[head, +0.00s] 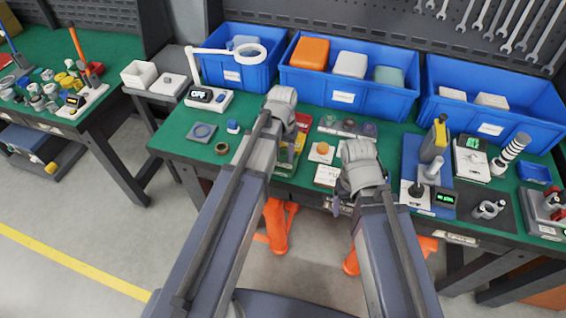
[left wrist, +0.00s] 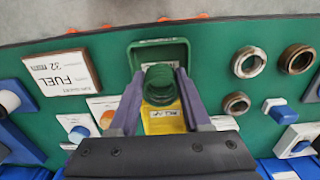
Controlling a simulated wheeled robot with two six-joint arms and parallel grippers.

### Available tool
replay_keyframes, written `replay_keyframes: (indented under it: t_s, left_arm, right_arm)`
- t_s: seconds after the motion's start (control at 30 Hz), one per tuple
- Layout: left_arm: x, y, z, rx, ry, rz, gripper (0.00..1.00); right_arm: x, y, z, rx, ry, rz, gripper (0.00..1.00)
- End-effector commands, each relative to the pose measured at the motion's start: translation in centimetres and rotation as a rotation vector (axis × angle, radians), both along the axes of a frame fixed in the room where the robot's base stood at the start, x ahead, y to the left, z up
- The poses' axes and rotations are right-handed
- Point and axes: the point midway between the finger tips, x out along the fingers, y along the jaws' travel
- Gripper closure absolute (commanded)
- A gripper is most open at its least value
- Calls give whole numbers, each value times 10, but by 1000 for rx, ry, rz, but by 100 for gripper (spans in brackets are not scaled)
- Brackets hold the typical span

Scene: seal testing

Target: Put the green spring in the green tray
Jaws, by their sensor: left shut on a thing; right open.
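The green spring (left wrist: 159,84) is upright between the fingers of my left gripper (left wrist: 158,98), which is shut on it in the left wrist view. The spring overlaps the near wall of the green tray (left wrist: 178,54) and the edge of a labelled yellow tray (left wrist: 165,122). Its exact height over them is hard to tell. In the head view the green tray (head: 283,170) is by the table's front edge, partly behind my left arm, which hides the spring and left fingertips. My right gripper (head: 343,206) is open near the front edge, mostly hidden by its wrist.
A FUEL box (left wrist: 60,74) lies beside the trays. Several metal rings (left wrist: 249,62) lie on the other side. Blue bins (head: 345,92) line the back of the green table.

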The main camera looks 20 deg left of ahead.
Motion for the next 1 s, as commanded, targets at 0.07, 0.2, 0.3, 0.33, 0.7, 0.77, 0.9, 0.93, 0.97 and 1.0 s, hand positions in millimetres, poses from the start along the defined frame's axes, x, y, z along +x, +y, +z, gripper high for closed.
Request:
replay_keyframes:
  t_s: [0.07, 0.2, 0.3, 0.33, 0.7, 0.77, 0.9, 0.93, 0.97, 1.0]
  left_arm:
    - [0, 0, -14, 0, 0, 0, 100]
    - [0, 0, -31, 0, 0, 0, 100]
    - [0, 0, -35, 0, 0, 0, 100]
    - [0, 0, -35, 0, 0, 0, 100]
    - [0, 0, -37, 0, 0, 0, 51]
    - [0, 0, -36, 0, 0, 0, 44]
    - [0, 0, -36, 0, 0, 0, 40]
    - [0, 0, -36, 0, 0, 0, 40]
    - [0, 0, -36, 0, 0, 0, 40]
    - [0, 0, -36, 0, 0, 0, 40]
  right_arm:
    - [0, 0, -14, 0, 0, 0, 24]
    - [0, 0, -32, 0, 0, 0, 24]
    - [0, 0, -35, 0, 0, 0, 24]
    - [0, 0, -35, 0, 0, 0, 24]
    - [0, 0, -37, 0, 0, 0, 24]
    - [0, 0, -36, 0, 0, 0, 24]
    - [0, 0, -36, 0, 0, 0, 24]
    - [0, 0, -36, 0, 0, 0, 24]
    - [0, 0, -36, 0, 0, 0, 24]
    - [0, 0, -36, 0, 0, 0, 24]
